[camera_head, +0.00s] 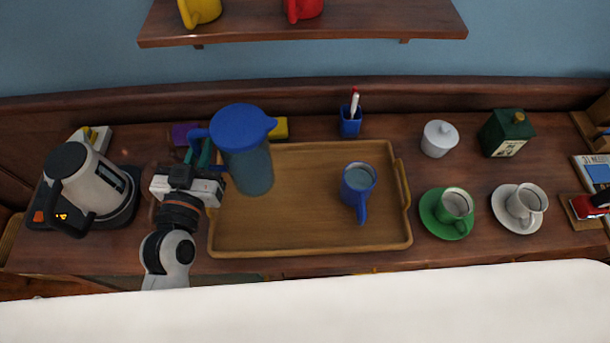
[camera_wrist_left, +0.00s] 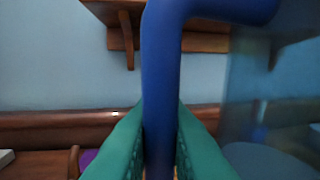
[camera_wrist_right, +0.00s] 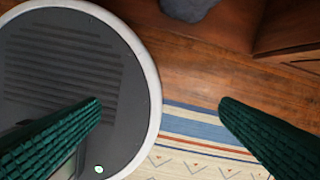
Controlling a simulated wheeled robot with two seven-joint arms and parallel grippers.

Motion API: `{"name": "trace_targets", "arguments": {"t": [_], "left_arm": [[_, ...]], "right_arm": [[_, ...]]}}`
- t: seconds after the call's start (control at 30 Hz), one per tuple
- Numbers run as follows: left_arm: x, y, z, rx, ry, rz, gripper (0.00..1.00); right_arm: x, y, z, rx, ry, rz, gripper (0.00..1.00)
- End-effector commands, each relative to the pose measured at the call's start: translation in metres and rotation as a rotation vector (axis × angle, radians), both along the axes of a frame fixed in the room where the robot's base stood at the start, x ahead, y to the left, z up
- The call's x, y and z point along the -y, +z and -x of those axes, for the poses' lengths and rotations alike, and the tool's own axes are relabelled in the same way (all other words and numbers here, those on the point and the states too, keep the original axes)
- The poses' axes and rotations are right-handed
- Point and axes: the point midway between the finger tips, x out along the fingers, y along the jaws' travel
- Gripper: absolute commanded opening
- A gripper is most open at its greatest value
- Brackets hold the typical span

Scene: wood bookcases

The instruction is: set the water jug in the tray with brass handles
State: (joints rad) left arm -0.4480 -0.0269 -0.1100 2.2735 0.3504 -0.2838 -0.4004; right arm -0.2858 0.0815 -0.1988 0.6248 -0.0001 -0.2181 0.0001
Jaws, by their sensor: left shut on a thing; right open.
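The water jug (camera_head: 250,165) has a blue lid and a see-through blue body. It is upright over the left part of the wooden tray (camera_head: 310,249); I cannot tell whether its base touches the tray floor. My left gripper (camera_head: 200,150) is shut on the jug's blue handle (camera_wrist_left: 160,80), with a green finger on each side. The tray's right brass handle (camera_head: 403,183) shows; its left side is partly hidden by my arm and the jug. A blue mug (camera_head: 358,183) stands in the tray's right half. My right gripper (camera_wrist_right: 162,112) is open and empty above the floor.
A kettle (camera_head: 92,180) stands on its base at the left. A pen cup (camera_head: 350,126) and a yellow block (camera_head: 279,128) are behind the tray. The tray's middle is clear.

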Motion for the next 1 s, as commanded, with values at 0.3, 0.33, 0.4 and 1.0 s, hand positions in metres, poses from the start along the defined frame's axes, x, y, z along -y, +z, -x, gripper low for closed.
{"name": "trace_targets", "arguments": {"t": [0.3, 0.33, 0.4, 1.0], "left_arm": [[0.001, -0.007, -0.002, 0.003, -0.006, 0.003, 0.0], [0.001, -0.013, -0.002, 0.001, -0.006, 0.002, 0.0], [0.001, -0.027, -0.001, -0.001, -0.005, -0.001, 0.0], [0.0, -0.098, -0.002, 0.005, -0.004, 0.001, 0.0]], "right_arm": [[0.0, -0.003, 0.023, -0.035, 0.001, 0.002, 0.85], [0.0, -0.003, 0.023, -0.034, 0.001, 0.001, 0.85], [0.0, -0.004, 0.02, -0.031, 0.001, 0.001, 0.85], [-0.003, -0.007, 0.013, -0.018, 0.001, -0.003, 0.85]]}}
